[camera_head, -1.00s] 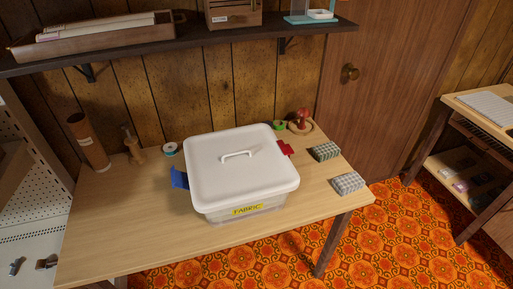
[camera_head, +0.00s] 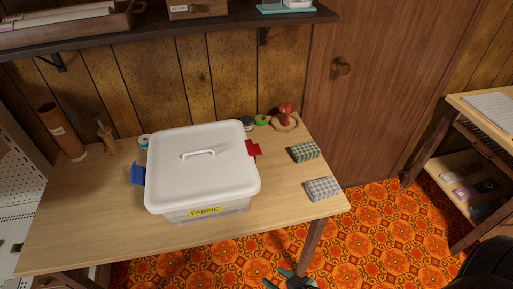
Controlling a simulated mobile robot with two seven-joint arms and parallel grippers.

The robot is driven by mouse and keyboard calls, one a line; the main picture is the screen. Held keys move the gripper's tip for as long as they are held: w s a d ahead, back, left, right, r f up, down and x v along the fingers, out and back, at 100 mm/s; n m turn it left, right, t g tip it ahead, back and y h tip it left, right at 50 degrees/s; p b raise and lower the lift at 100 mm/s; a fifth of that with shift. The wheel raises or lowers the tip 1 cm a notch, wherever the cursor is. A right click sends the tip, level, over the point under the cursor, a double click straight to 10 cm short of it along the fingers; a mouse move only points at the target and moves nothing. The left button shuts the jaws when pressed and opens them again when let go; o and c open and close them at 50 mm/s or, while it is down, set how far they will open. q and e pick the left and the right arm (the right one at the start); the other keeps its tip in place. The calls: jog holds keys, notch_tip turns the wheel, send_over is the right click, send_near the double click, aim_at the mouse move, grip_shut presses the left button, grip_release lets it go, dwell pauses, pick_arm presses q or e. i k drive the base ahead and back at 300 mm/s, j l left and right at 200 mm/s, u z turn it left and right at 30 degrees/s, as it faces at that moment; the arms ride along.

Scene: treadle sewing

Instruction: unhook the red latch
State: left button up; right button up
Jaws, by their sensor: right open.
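A box with a white lid and a yellow FABRIC label (camera_head: 205,211) stands on the wooden table. The red latch (camera_head: 253,149) sits on the box's right side, near the lid's edge; whether it is hooked is too small to tell. A blue latch (camera_head: 138,174) sticks out on the left side. The white lid (camera_head: 203,168) lies on the box, its handle on top. My right gripper (camera_head: 276,277) shows at the bottom edge, open and empty, in front of the table and well away from the red latch. My left gripper is out of view.
Two folded checked cloths, one green (camera_head: 305,152) and one grey (camera_head: 323,188), lie right of the box. A red pincushion (camera_head: 286,115) on a wooden dish and small spools stand behind it. A dark shelf (camera_head: 200,30) hangs above. The table's front left is clear.

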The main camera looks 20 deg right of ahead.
aim_at(254, 150)
jog(key=l+u, duration=0.1)
jog(key=l, duration=0.65)
jog(key=k+l, duration=0.1)
jog(key=l, duration=0.6)
jog(key=k+l+u, duration=0.2)
jog(key=l+u, duration=0.2)
jog(key=l, duration=0.15)
jog(key=l+u, duration=0.3)
jog(key=l, duration=0.15)
jog(key=k+l+u, duration=0.1)
jog(key=l+u, duration=0.15)
jog(key=l, duration=0.15)
jog(key=l+u, duration=0.25)
jog(key=l, duration=0.2)
jog(key=l+u, duration=0.3)
jog(key=l, duration=0.1)
